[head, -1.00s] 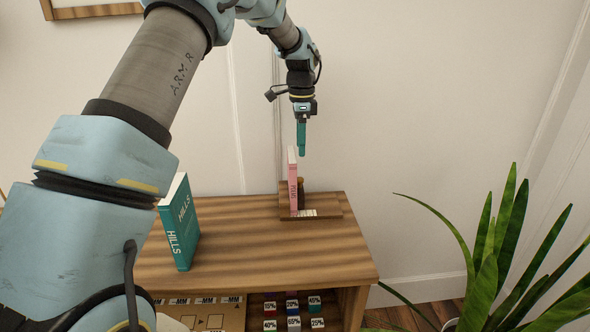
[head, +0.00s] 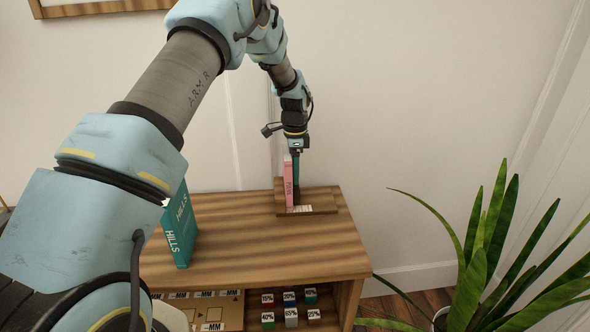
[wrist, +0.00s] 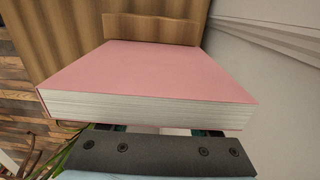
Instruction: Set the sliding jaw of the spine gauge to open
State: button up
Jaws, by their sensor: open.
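The spine gauge (head: 322,197) is a brown wooden stand at the back right of the cabinet top, with a small white scale on its base. A pink book (head: 289,188) stands upright in it. The gauge's sliding jaw cannot be made out; the book and my gripper cover that part. My gripper (head: 296,168) points down just right of the book, its teal fingers low beside it. In the wrist view the pink book (wrist: 150,72) fills the middle, and the open fingertips (wrist: 160,129) show only partly below its page edge. I see nothing held.
A teal book (head: 180,232) stands on the cabinet top (head: 255,245) to the left, partly behind my arm. The shelf below holds a board with MM labels (head: 215,310) and several small percent-marked blocks (head: 290,298). A plant (head: 485,250) stands at the right.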

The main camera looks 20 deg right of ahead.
grip_shut()
dwell(0.5)
dwell(0.9)
